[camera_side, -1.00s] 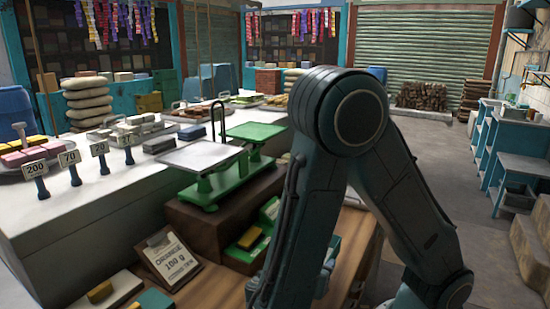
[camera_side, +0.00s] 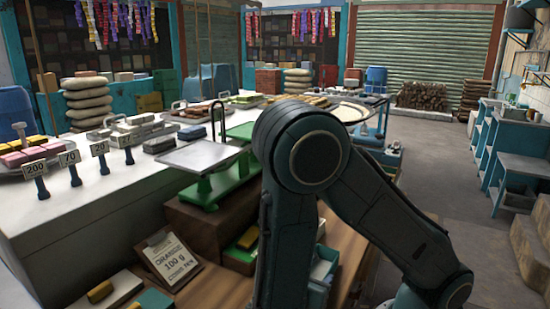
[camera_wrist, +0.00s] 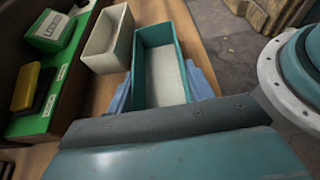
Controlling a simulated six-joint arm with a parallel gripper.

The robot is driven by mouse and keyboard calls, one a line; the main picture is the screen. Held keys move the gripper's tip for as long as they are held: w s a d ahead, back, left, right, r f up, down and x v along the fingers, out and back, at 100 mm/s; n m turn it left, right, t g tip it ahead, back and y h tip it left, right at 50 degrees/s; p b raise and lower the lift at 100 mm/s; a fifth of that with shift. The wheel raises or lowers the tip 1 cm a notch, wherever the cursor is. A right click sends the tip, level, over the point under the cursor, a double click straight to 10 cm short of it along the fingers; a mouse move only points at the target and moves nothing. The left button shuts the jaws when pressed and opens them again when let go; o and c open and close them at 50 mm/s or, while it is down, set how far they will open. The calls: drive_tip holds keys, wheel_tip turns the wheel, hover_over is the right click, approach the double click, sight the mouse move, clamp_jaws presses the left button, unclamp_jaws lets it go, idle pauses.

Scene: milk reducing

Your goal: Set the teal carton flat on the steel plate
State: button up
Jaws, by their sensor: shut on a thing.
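In the wrist view the teal carton (camera_wrist: 153,38) is an open-topped box with a pale inside. My gripper (camera_wrist: 160,92) is shut on it, with a pale blue finger on each side. In the side view my arm hides the gripper, and I cannot make out the held carton for certain. The steel plate (camera_side: 200,157) is a bare grey square on the left side of a green balance scale (camera_side: 209,190). It is not visible in the wrist view.
A white open box (camera_wrist: 107,40) stands close left of the teal carton. A green tray (camera_wrist: 45,112) holds a yellow block (camera_wrist: 31,86) and a green box (camera_wrist: 53,31). The scale's green plate (camera_side: 239,131) is partly behind my arm. A clipboard sign (camera_side: 168,260) leans in front.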

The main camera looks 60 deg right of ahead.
drive_tip(key=shift+f, duration=0.15)
drive_tip(key=o, duration=1)
drive_tip(key=shift+r, duration=0.2)
drive_tip(key=v, duration=1.2)
